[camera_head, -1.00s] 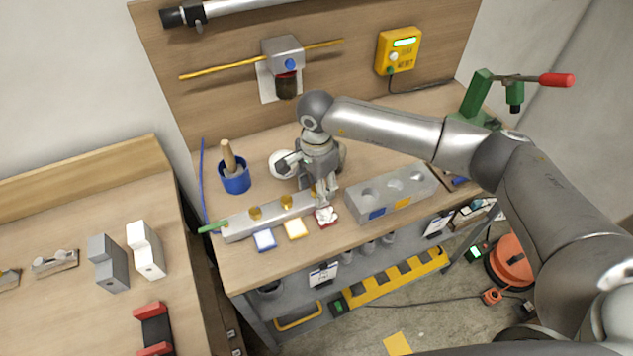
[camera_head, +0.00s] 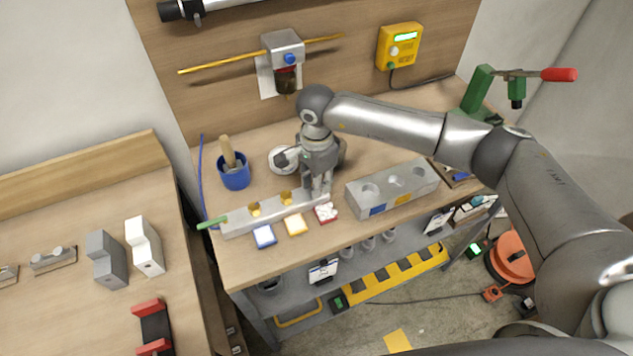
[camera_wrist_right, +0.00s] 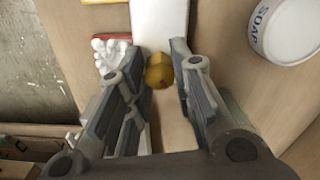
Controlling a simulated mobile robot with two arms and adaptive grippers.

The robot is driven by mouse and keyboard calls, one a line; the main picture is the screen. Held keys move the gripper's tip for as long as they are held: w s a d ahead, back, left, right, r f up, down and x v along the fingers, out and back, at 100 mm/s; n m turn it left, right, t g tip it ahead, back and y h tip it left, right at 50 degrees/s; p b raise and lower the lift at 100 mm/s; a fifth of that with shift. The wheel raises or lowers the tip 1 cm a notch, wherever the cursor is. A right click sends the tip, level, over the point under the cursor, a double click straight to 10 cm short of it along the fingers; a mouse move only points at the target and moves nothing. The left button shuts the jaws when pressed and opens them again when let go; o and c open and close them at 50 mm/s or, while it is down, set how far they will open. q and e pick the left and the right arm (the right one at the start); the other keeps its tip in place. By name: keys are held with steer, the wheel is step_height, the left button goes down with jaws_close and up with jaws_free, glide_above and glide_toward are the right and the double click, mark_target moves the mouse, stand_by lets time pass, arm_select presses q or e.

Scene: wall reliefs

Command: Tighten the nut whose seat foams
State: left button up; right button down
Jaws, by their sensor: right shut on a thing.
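A long grey bar (camera_head: 270,213) with brass nuts lies along the bench's front left; its left nut (camera_head: 254,209) and middle nut (camera_head: 286,197) show. My right gripper (camera_head: 318,191) points down at the bar's right end and hides the right nut there. In the right wrist view this brass nut (camera_wrist_right: 160,72) sits between the fingers of my right gripper (camera_wrist_right: 160,65), which is shut on it. White foam-like lumps (camera_wrist_right: 110,55) lie on a red-edged card beside that nut; the red card (camera_head: 325,213) also shows in the head view. My left gripper is not in view.
A blue card (camera_head: 264,237) and a yellow card (camera_head: 296,225) lie before the bar. A grey block with round hollows (camera_head: 392,188) stands right of my gripper. Behind are a blue pot with a brush (camera_head: 235,177) and a white soap dish (camera_wrist_right: 285,28).

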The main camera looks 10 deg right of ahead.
steer(key=shift+f+m+b, duration=0.2)
steer(key=shift+m+b, duration=0.4)
steer(key=shift+b, duration=0.1)
steer(key=m+b, duration=0.6)
steer(key=m, duration=0.1)
steer(key=shift+r+m+b, duration=0.2)
steer(key=shift+m+b, duration=1)
steer(key=shift+m, duration=0.2)
steer(key=c, duration=1.2)
jaws_free()
steer(key=shift+r, duration=0.15)
